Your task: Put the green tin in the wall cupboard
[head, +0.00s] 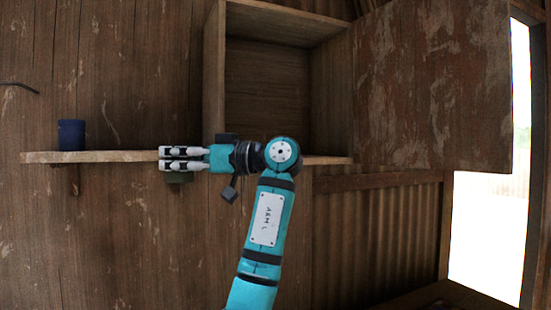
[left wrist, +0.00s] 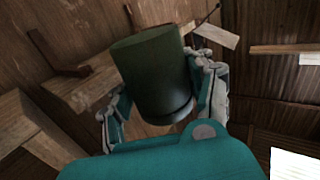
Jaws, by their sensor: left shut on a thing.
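The green tin (left wrist: 150,65) stands out large in the left wrist view, between the two fingers of my left gripper, which is shut on it. In the head view my left gripper (head: 164,158) points left in front of the shelf, and only a small dark green part of the tin (head: 180,177) shows below the fingers. The wall cupboard (head: 265,85) is open, and the part of its inside that shows looks empty. My left arm crosses in front of its lower edge, hiding some of it. My right gripper is not in view.
The cupboard door (head: 432,85) stands swung open to the right. A wooden shelf (head: 105,156) runs left of the cupboard, with a dark blue tin (head: 71,134) near its left end. A bright opening (head: 490,220) is at the far right.

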